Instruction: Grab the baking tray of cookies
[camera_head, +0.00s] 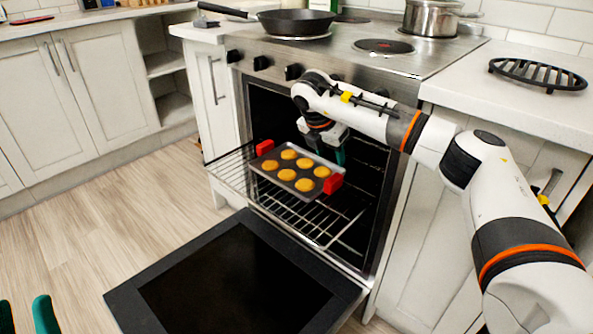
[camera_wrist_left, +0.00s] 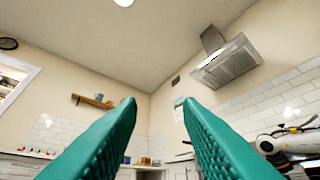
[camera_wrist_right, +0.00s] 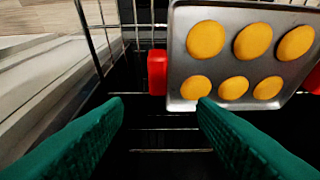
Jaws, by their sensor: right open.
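The dark baking tray (camera_head: 281,185) lies on the pulled-out oven rack (camera_head: 232,168), with several round golden cookies (camera_head: 304,163) in two rows. It has red handles at its left end (camera_head: 264,147) and right end (camera_head: 333,184). My right gripper (camera_head: 328,150) is over the tray's back side at the oven mouth, partly hidden by the arm. In the right wrist view the open fingers (camera_wrist_right: 160,101) point toward one red handle (camera_wrist_right: 157,72), with nothing between them. My left gripper (camera_wrist_left: 158,101) is open and empty; its fingertips show at the head view's bottom left corner.
The oven door (camera_head: 235,280) is folded down in front of the rack. A black frying pan (camera_head: 296,21) and a steel pot (camera_head: 431,17) stand on the stove. A black trivet (camera_head: 538,74) lies on the right counter. The floor at the left is clear.

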